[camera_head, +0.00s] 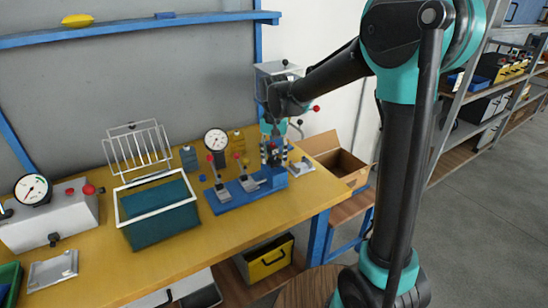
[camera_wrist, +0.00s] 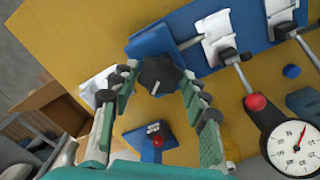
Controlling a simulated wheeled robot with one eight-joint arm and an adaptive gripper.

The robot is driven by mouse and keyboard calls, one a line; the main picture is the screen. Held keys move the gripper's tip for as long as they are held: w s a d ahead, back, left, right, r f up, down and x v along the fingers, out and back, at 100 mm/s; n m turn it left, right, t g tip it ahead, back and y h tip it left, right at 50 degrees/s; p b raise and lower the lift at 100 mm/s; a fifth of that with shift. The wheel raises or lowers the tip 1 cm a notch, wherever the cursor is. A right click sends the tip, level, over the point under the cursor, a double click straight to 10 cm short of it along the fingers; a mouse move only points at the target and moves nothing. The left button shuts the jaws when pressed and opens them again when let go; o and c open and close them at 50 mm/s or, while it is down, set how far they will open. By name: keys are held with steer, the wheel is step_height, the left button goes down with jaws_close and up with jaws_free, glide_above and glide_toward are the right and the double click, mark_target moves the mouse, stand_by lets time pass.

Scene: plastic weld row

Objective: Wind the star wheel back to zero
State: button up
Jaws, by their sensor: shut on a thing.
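The star wheel (camera_wrist: 158,72) is a black lobed knob at the end of a blue fixture (camera_wrist: 165,42), with a short white mark on its face. In the wrist view my gripper (camera_wrist: 160,80) has a finger on each side of it and is shut on it. In the head view my gripper (camera_head: 271,136) points down over the right end of the blue fixture base (camera_head: 226,200); the wheel is hard to make out there. A round white dial gauge (camera_head: 215,140) with a black rim stands behind the fixture. It also shows in the wrist view (camera_wrist: 293,148), with a red needle.
Toggle clamps with red-tipped levers (camera_head: 219,184) stand left of my gripper. A teal bin (camera_head: 158,220) with a white rim and a wire rack (camera_head: 137,150) are further left. A cardboard box (camera_head: 335,160) is at the right. The front of the yellow bench (camera_head: 235,235) is clear.

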mark_target(274, 160)
steer(key=n, duration=0.5)
steer(key=shift+n, duration=2.2)
steer(key=o, duration=1.2)
steer(key=shift+c, duration=0.2)
step_height(274, 160, up, 12)
